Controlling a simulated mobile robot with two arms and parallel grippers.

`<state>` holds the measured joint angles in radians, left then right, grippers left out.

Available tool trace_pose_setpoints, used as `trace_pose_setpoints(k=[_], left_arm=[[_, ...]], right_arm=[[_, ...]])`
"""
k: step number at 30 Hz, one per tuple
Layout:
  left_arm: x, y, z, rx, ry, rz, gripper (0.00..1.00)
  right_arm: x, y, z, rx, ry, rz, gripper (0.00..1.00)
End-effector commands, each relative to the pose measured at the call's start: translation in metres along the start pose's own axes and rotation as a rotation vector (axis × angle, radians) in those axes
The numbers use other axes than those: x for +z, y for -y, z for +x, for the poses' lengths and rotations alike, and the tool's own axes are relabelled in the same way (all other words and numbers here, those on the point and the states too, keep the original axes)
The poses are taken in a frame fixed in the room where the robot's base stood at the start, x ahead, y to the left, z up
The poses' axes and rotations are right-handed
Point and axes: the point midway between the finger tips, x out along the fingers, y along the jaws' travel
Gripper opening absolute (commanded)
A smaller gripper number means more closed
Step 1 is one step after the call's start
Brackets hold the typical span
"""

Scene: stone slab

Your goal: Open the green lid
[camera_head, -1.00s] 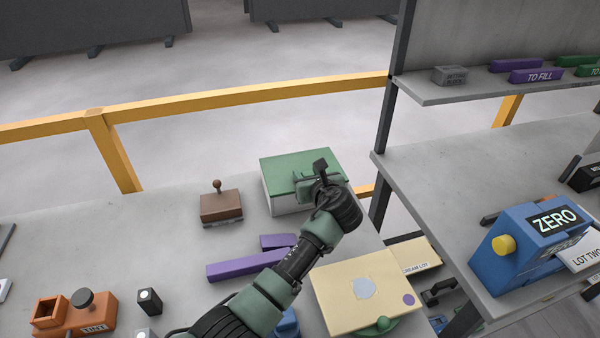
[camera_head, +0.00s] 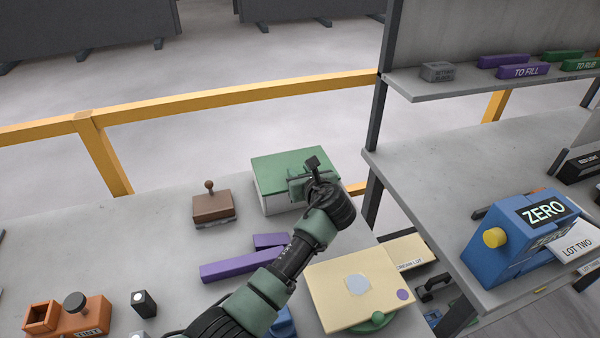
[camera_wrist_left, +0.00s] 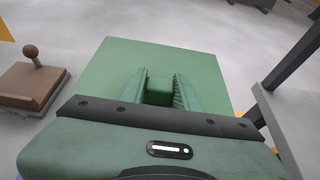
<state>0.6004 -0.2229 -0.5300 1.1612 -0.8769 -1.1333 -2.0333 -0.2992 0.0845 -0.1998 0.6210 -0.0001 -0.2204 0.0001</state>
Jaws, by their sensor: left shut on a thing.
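The green lid (camera_head: 290,164) lies on a pale box (camera_head: 268,201) at the back of the stone slab, and it looks closed. My left gripper (camera_head: 300,184) reaches over the front right part of the lid. In the left wrist view the lid (camera_wrist_left: 200,65) fills the middle. There my left gripper (camera_wrist_left: 159,90) has its two green fingers on either side of a small green block-like handle (camera_wrist_left: 159,88), shut on it. My arm and gripper hide part of the lid's right side and the box's front right. My right gripper is not in view.
A brown stamp-like block (camera_head: 213,205) with a knob stands left of the box. Purple bars (camera_head: 235,265) and a cream board (camera_head: 345,300) lie nearer. A shelf unit (camera_head: 440,165) with a blue ZERO device (camera_head: 515,245) stands to the right.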

Motion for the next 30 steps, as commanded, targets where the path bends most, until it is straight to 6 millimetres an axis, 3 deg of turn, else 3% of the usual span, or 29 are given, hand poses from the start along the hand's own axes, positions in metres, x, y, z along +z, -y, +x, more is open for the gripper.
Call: trace_pose_setpoints(k=[12,30], left_arm=[[-0.0005,-0.0006,0.0009,0.0,-0.001,-0.001,0.0],[0.0006,-0.0012,0.0011,0.001,-0.002,-0.001,0.0]], right_arm=[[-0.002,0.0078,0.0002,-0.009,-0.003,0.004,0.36],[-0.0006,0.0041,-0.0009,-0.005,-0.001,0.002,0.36]])
